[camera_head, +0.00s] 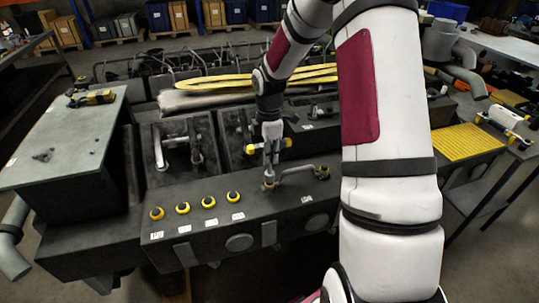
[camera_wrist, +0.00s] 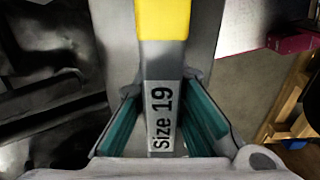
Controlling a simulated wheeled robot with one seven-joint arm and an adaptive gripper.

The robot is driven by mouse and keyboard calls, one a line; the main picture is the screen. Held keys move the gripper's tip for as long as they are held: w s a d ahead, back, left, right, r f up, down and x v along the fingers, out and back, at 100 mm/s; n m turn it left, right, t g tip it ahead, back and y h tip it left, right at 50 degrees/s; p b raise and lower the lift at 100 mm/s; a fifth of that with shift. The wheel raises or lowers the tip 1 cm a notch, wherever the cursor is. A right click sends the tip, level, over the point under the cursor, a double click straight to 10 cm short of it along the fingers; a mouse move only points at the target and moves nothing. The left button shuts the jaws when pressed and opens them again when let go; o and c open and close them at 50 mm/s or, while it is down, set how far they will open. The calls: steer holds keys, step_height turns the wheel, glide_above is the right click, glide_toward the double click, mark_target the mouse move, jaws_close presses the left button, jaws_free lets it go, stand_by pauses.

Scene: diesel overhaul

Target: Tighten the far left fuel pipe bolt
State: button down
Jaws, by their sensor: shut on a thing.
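My gripper (camera_head: 269,138) is shut on a grey tool (camera_head: 270,160) with yellow parts to either side of the jaws. In the wrist view, the tool (camera_wrist: 161,75) shows a yellow section and a "Size 19" label between the teal finger pads. The tool points down and its lower end is at the left end of a short grey fuel pipe (camera_head: 297,170) on the engine's front ledge. The bolt there is mostly hidden by the tool, and I cannot tell whether the tool is seated on it.
Several yellow-ringed fittings (camera_head: 183,208) line the ledge to the left. A grey cabinet top (camera_head: 65,140) with a yellow-black tool (camera_head: 91,98) stands at left. A yellow mat (camera_head: 455,143) lies at right. My arm blocks the centre-right.

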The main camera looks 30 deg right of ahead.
steer(key=n, duration=0.4)
steer(key=shift+n, duration=0.3)
steer(key=n, duration=0.8)
steer(key=shift+n, duration=0.4)
steer(key=n, duration=0.4)
steer(key=shift+n, duration=0.3)
